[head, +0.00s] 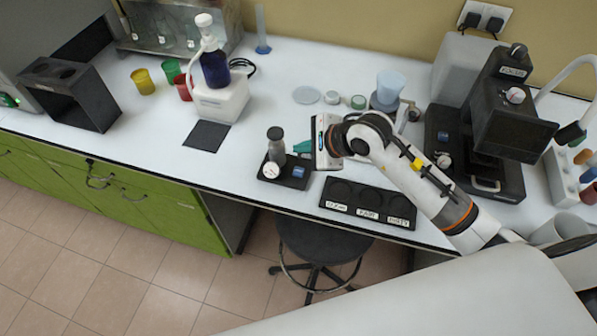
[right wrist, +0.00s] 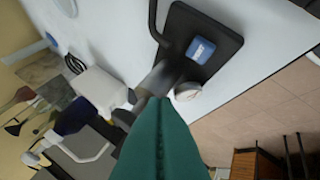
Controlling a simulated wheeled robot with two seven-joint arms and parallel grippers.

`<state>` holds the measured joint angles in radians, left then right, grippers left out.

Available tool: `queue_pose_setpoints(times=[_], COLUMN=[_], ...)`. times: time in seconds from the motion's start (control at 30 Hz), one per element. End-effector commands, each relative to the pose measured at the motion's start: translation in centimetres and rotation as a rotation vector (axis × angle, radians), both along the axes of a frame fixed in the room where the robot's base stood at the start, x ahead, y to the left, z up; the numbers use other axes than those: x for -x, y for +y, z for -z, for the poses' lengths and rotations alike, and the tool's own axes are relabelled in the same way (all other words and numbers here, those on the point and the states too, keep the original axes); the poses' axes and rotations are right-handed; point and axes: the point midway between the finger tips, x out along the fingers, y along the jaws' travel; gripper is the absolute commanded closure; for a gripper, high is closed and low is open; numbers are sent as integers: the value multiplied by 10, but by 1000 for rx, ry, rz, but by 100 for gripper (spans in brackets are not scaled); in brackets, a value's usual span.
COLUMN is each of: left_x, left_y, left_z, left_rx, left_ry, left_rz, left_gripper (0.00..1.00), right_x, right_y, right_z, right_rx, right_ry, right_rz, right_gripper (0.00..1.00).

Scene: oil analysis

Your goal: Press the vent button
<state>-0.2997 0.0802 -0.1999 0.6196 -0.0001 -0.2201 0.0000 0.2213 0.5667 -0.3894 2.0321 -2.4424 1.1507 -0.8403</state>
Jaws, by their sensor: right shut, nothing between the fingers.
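A small black stand (head: 291,182) near the table's front edge carries a blue button (head: 299,172), a round white gauge (head: 270,170) and a grey cylinder (head: 276,148). In the right wrist view the blue button (right wrist: 200,50) bears a white label too blurred to read surely. My right gripper (head: 303,147) has teal fingers, shut and empty, just behind and above the stand. In the right wrist view the shut fingers (right wrist: 160,105) fill the lower middle, apart from the button, with the gauge (right wrist: 188,91) between. My left gripper is out of view.
A black tray (head: 368,204) with labelled round places lies right of the stand. A black instrument (head: 490,120) stands farther right. A white device with a dark blue bottle (head: 215,70) stands behind left.

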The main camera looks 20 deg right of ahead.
Motion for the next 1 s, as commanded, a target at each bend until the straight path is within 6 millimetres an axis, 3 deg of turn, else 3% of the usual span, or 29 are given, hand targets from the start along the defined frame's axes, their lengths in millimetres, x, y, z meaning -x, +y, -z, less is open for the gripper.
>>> queue_pose_setpoints(times=[0.1,0.4,1.0], left_x=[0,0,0], left_y=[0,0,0], left_z=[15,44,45], left_rx=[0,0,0], left_ry=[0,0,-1], left_rz=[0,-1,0], left_gripper=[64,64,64], right_x=[0,0,0], right_y=[0,0,0], right_z=[23,59,61], right_rx=[-1,0,-1], right_ry=[3,0,1], right_rz=[2,0,0], right_gripper=[100,100,100])
